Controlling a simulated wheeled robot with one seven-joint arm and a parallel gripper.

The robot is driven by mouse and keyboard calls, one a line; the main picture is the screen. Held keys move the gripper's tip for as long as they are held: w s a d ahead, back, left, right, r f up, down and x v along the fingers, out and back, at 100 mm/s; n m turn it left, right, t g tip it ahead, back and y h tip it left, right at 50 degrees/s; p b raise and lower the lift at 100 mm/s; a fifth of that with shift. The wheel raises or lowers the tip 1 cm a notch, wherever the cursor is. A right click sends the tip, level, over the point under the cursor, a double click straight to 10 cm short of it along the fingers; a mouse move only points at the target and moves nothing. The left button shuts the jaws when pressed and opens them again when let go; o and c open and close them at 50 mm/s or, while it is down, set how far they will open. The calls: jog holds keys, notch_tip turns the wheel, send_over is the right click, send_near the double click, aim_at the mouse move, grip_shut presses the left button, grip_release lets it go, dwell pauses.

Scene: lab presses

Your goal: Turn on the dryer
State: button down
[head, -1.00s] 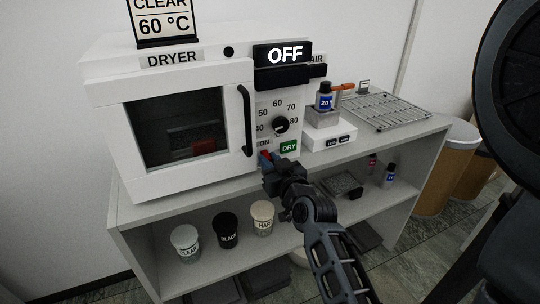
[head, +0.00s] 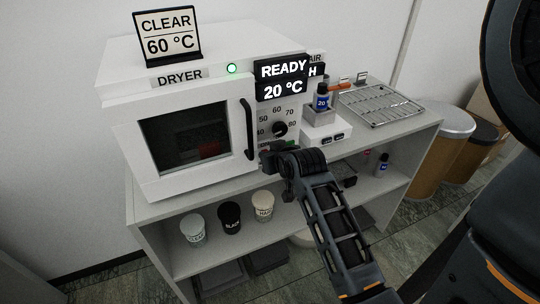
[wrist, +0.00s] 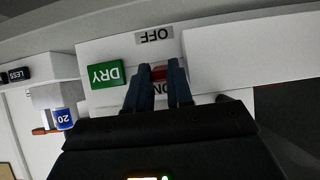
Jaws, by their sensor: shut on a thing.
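The white dryer (head: 122,76) stands on a shelf unit, its windowed door closed. Its display (head: 283,80) reads READY 20 °C, and a green lamp (head: 232,69) glows beside the DRYER label. My gripper (wrist: 161,72) is at the lower control panel, shut on a small red switch (wrist: 159,74) between the OFF label (wrist: 154,36) and the partly covered ON label. The green DRY button (wrist: 106,74) is just beside the fingers in the wrist view, which is upside down. In the head view my arm largely hides the switch. The temperature dial (head: 280,129) is above my gripper.
A sign (head: 167,36) on the dryer reads CLEAR 60 °C. Right of the dryer are a small bottle (head: 322,97) on a white stand and a wire rack (head: 382,106). Several cups, including a black one (head: 229,217), stand on the lower shelf.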

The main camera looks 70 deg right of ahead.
jog(key=shift+w+d+r+g+y, duration=0.1)
jog(key=shift+r+g+y, duration=0.25)
jog(key=shift+g+y, duration=0.2)
jog(key=c, duration=1.3)
grip_release()
jog(key=v, duration=0.7)
jog(key=shift+s+r+b, duration=0.25)
jog(key=shift+r+b, duration=0.05)
jog(key=shift+b, duration=0.1)
jog(key=shift+a, duration=0.25)
